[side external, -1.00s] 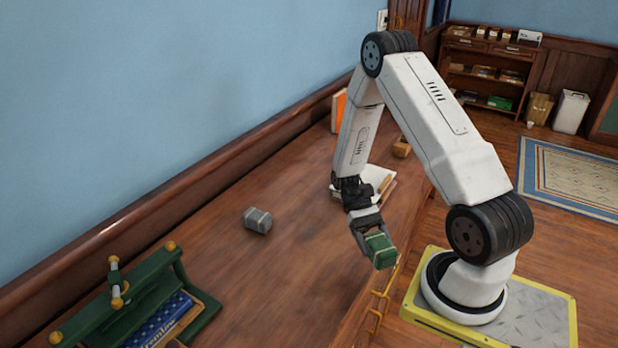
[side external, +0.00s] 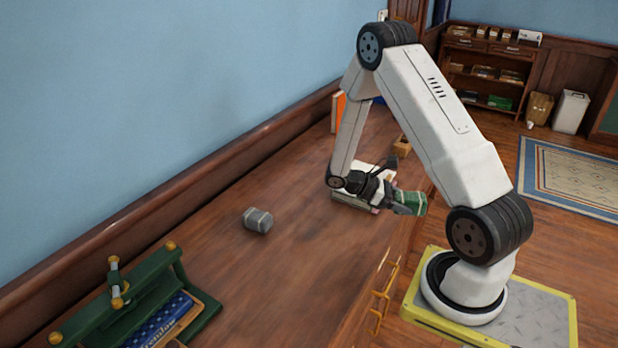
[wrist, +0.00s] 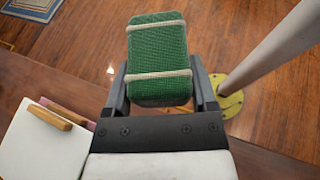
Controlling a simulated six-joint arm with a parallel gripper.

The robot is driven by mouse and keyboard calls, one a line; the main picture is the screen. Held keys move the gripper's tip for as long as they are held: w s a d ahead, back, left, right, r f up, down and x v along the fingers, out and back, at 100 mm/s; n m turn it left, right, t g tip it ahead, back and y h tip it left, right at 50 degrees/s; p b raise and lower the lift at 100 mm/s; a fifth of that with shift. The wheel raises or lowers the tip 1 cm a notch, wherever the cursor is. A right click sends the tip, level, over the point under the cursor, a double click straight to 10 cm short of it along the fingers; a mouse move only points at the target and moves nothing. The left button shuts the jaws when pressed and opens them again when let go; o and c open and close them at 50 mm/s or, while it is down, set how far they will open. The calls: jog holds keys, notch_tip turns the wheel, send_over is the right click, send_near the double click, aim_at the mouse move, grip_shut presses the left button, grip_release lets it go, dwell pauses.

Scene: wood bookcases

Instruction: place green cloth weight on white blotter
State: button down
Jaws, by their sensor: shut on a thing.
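The green cloth weight (side external: 411,201) is a small green block with pale bands around it. My gripper (side external: 398,201) is shut on it and holds it in the air near the right edge of the wooden top. In the wrist view the weight (wrist: 158,60) sits between the two dark fingers, its woven face and two white bands showing. A white, flat, square thing (side external: 349,195), perhaps the white blotter, lies on the top behind my wrist and is partly hidden. In the wrist view its white surface (wrist: 40,148) shows at the lower left, with a wooden strip along one edge.
A grey banded weight (side external: 257,220) lies alone mid-top. A green rack (side external: 150,285) with a blue book stands at the front left. A small wooden block (side external: 402,146) and an orange book (side external: 338,110) are farther back.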

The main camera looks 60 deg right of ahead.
jog(key=w+d+r+n+t+h, duration=0.4)
jog(key=w+d+n+t+h, duration=0.3)
jog(key=w+d+n, duration=0.1)
jog(key=shift+w+d+r+n, duration=0.3)
jog(key=shift+w+n, duration=0.1)
jog(key=shift+w, duration=0.1)
jog(key=w+d+f, duration=0.8)
jog(key=w, duration=0.1)
jog(key=shift+d, duration=0.15)
jog(key=shift+w+d+f, duration=0.35)
jog(key=shift+w+f, duration=0.1)
jog(key=shift+f, duration=0.2)
